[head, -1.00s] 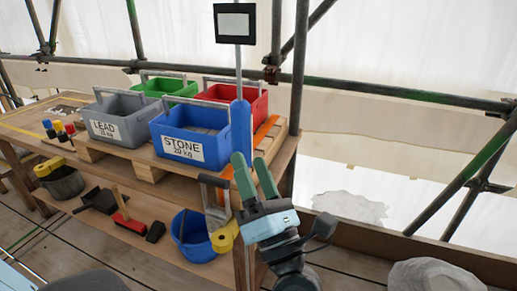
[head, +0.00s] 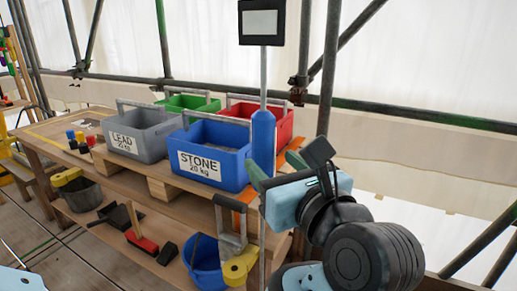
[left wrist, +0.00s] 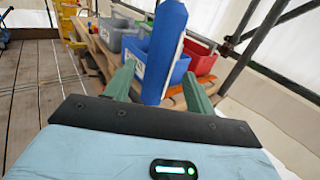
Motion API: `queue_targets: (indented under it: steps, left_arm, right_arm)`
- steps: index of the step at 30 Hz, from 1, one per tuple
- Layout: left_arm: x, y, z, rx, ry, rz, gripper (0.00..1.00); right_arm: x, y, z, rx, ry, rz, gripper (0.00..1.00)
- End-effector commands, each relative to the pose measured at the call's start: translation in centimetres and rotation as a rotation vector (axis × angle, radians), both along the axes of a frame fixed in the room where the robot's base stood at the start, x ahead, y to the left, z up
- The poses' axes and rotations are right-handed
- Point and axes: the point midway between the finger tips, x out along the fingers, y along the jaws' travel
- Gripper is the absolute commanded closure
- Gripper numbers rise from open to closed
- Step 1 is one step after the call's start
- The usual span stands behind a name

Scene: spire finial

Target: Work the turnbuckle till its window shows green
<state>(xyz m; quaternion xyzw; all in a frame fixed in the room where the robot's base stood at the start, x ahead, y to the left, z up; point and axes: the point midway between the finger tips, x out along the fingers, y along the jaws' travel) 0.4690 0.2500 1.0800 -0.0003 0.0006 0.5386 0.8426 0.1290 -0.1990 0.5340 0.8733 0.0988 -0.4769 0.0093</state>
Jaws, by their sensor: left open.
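My left gripper (head: 258,178), with green fingers, is open beside the lower end of the sleeve. In the left wrist view the sleeve (left wrist: 164,45) looms close, between the spread fingers (left wrist: 160,77) as seen from there. I cannot tell whether a finger touches it. The pale panel shows no readable mark. My right gripper is not in view.
A wooden bench (head: 110,165) carries a grey LEAD crate (head: 145,137), a blue STONE crate (head: 215,152), a green crate (head: 185,101) and a red crate (head: 280,118). Buckets and brushes fill its lower shelf. Scaffold tubes (head: 328,70) stand behind. The plank floor at left is clear.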

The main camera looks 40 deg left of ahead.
Motion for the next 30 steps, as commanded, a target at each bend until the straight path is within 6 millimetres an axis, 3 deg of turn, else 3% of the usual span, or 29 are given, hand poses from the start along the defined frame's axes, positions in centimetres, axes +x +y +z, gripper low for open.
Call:
queue_targets:
  steps: [12,24,30]
  left_arm:
    - [2.3,5.2,0.1,0.004,0.0,0.004,0.45]
    - [2.7,5.9,0.0,0.002,0.0,0.002,0.45]
    - [2.7,5.9,0.0,0.002,0.0,0.002,0.7]
  right_arm:
    - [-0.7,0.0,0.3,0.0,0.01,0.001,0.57]
    - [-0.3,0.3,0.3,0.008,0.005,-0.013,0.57]
    - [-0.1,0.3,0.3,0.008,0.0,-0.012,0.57]
